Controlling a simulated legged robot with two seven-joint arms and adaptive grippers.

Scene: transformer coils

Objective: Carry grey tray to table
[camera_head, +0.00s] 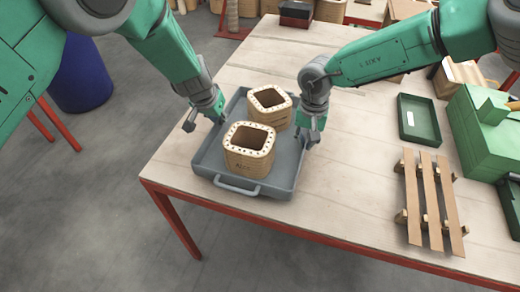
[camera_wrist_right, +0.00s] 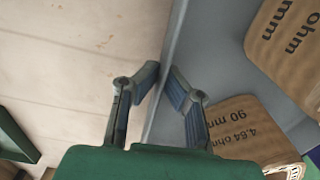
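The grey tray (camera_head: 205,158) lies at the front left of the wooden table (camera_head: 340,190), its front handle near the table's edge. Two tan coils stand upright in it: the front coil (camera_head: 248,160) and the back coil (camera_head: 281,117). My left gripper (camera_head: 205,121) is at the tray's left rim with its fingers spread. My right gripper (camera_head: 310,134) is at the right rim. In the right wrist view, its fingertips (camera_wrist_right: 165,72) close in on both sides of the tray's wall (camera_wrist_right: 180,30). The two coils also show partly there.
A wooden pallet (camera_head: 428,200), a small dark green tray (camera_head: 419,118) and a green box (camera_head: 482,135) occupy the table's right side. More boxes and coils stand at the back. The tabletop between the grey tray and the pallet is clear. A blue barrel (camera_head: 82,75) stands on the floor at left.

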